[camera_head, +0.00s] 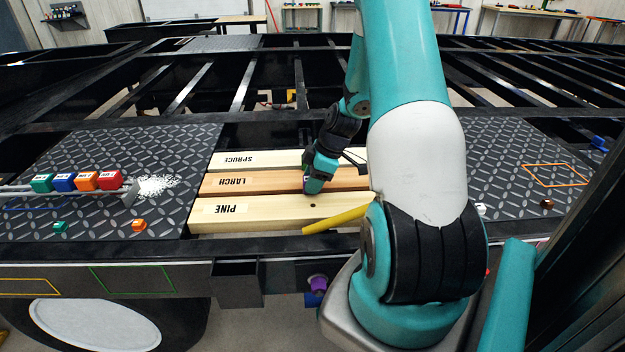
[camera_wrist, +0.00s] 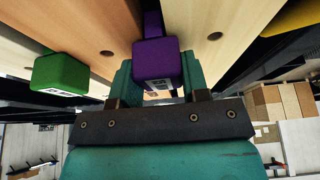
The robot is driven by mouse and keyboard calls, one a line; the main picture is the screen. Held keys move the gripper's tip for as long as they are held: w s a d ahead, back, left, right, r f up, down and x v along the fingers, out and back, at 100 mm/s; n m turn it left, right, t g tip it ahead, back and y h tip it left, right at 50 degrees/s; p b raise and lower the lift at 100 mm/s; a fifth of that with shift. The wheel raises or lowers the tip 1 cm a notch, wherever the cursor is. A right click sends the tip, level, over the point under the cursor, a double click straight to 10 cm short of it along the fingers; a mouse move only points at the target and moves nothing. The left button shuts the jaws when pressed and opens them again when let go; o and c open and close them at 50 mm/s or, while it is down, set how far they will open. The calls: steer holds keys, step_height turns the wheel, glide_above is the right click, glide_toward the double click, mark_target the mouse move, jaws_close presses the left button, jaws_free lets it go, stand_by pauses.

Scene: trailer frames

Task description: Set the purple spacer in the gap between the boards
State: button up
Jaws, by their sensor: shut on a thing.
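Three boards lie side by side on the trailer: spruce (camera_head: 275,159), larch (camera_head: 265,181) and pine (camera_head: 270,209). My gripper (camera_head: 313,190) is down at the larch and pine boards, near their right part. In the wrist view my gripper (camera_wrist: 158,90) is shut on the purple spacer (camera_wrist: 155,55). The spacer lines up with the gap between two boards, the left one (camera_wrist: 75,25) and the right one (camera_wrist: 205,22). How deep it sits cannot be told. The head view does not show the held spacer clearly.
A yellow bar (camera_head: 338,219) lies across the pine board's front edge. A purple cylinder (camera_head: 318,284) is at the trailer's front side. Open frame bars lie behind the boards.

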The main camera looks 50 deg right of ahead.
steer(key=shift+f, duration=0.2)
steer(key=o, duration=1)
steer(key=shift+r, duration=0.1)
steer(key=b+v, duration=0.1)
steer(key=v, duration=1.6)
steer(key=shift+r, duration=0.15)
